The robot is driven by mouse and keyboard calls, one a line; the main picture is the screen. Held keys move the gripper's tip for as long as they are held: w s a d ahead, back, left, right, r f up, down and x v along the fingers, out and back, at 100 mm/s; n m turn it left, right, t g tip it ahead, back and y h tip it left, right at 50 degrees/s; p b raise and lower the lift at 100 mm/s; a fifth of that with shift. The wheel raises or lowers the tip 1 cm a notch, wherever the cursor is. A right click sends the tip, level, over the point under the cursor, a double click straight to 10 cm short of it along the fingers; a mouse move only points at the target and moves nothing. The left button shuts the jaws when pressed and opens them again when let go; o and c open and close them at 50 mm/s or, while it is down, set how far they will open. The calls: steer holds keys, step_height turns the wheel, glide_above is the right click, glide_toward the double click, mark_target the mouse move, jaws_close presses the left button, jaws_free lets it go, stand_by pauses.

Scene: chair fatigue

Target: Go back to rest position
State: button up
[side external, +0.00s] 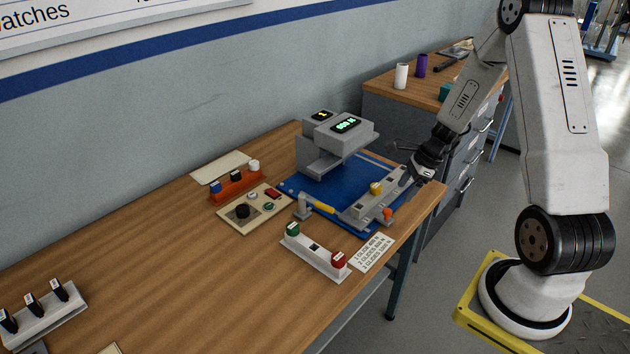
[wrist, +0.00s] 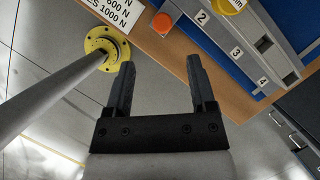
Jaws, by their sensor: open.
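My gripper (side external: 412,174) is at the right end of the bench, close to the grey slotted rail (side external: 362,209) on the blue mat. In the wrist view my gripper (wrist: 161,62) is open, with nothing between its two dark fingers. Exact height above the bench is hard to tell.
A grey press-like device (side external: 335,140) with lit displays stands on the blue mat (side external: 300,186). An orange knob (side external: 388,215), a white button bar (side external: 314,252) and a printed card (side external: 372,253) are nearby. A drawer cabinet (side external: 432,125) stands behind. A yellow flange (wrist: 106,47) with a grey bar shows at left.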

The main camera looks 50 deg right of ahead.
steer(key=s+a+r+n+h, duration=0.1)
steer(key=a+r+n, duration=0.3)
steer(key=a+n, duration=0.7)
steer(key=s+a+r+n+h, duration=0.2)
steer(key=a+r+n, duration=0.3)
steer(key=a+n, duration=0.7)
steer(key=shift+s+a+r+n+g, duration=0.3)
steer(key=shift+s+n, duration=0.25)
steer(key=shift+n, duration=1.45)
